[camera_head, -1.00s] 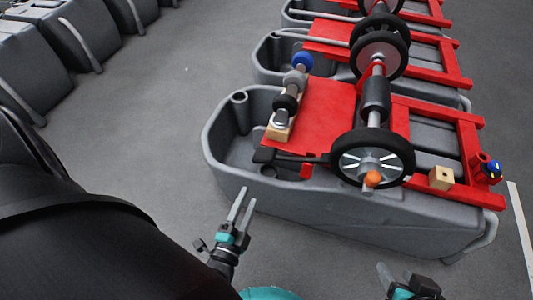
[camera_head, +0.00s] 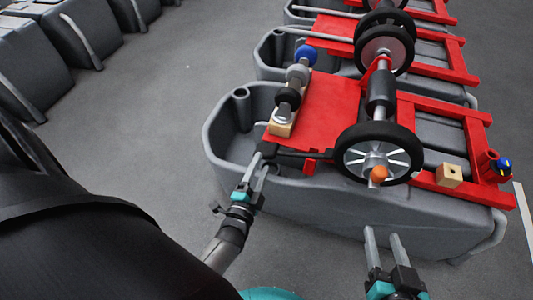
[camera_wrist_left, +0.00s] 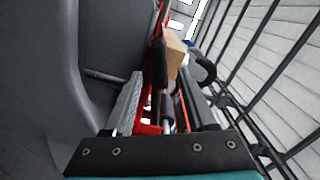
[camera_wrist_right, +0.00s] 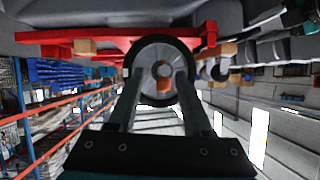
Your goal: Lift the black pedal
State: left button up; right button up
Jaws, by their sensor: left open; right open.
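The black pedal (camera_head: 268,150) is at the left end of a dark bar that runs from the wheel along the front edge of the red plate. My left gripper (camera_head: 258,167) is open and empty, with its fingertips right at the pedal's near side. Whether they touch it, I cannot tell. In the left wrist view a dark bar (camera_wrist_left: 157,65) shows ahead, between and beyond the fingers. My right gripper (camera_head: 383,236) is open and empty, below and in front of the wheel. In the right wrist view its fingers frame the wheel (camera_wrist_right: 160,62).
The grey tank (camera_head: 330,205) carries the red frame (camera_head: 478,160), a black wheel (camera_head: 410,150) with an orange knob (camera_head: 378,174), and a wooden block (camera_head: 449,175). More tanks stand behind and at the upper left. The grey floor between them is clear.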

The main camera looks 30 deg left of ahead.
aim_at(264, 158)
pick_arm(q)
jog(key=shift+b+x, duration=0.55)
jog(key=shift+x, duration=1)
jog(key=shift+b+x, duration=0.45)
jog(key=shift+x, duration=0.75)
pick_arm(e)
jog(key=shift+s+a+r+m+t+y, duration=0.15)
jog(key=shift+s+a+r+t+y, duration=0.2)
jog(key=shift+a+r+t, duration=0.45)
jog(key=shift+s+a+r+m+t+y, duration=0.15)
jog(key=shift+a+r+t+y, duration=0.3)
jog(key=shift+t, duration=0.65)
pick_arm(q)
jog(key=shift+c, duration=0.3)
grip_shut()
jog(key=shift+a, duration=0.1)
pick_arm(e)
jog(key=shift+w, duration=0.1)
